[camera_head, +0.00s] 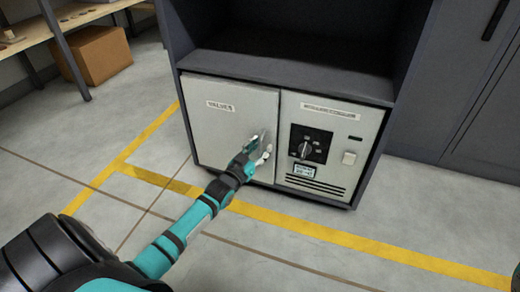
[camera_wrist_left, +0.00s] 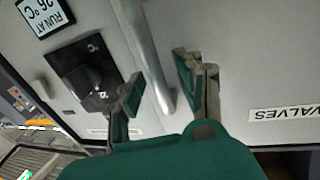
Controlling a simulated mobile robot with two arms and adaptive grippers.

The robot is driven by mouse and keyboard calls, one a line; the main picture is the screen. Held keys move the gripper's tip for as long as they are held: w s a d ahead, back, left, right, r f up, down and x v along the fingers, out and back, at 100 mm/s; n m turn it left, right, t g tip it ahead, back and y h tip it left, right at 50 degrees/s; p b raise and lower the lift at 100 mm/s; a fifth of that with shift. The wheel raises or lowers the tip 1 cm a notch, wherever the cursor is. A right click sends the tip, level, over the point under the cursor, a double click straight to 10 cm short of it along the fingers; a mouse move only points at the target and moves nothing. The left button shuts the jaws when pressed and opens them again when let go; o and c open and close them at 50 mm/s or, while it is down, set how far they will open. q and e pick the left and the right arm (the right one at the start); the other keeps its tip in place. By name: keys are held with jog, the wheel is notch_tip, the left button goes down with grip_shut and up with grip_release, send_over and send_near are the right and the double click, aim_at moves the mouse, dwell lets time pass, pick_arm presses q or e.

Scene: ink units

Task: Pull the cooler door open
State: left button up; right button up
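The cooler door (camera_head: 225,120) is a light grey panel labelled VALVES, on the left of a dark cabinet. It looks shut, flush with the panel beside it. Its metal handle (camera_head: 263,136) is at the right edge, partly hidden by my left gripper (camera_head: 262,152). In the left wrist view the handle (camera_wrist_left: 150,60) is a grey bar that runs between the two spread fingers of my left gripper (camera_wrist_left: 160,88). Gaps show on both sides of the bar, so the gripper is open around it. My right gripper is not in view.
An open dark recess is above. Yellow-lined floor (camera_head: 330,235) in front is clear. A cardboard box (camera_head: 103,54) sits under a shelf far left.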

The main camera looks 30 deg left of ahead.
pick_arm(q)
jog(key=shift+c, duration=0.2)
grip_shut()
jog(key=shift+s, duration=0.1)
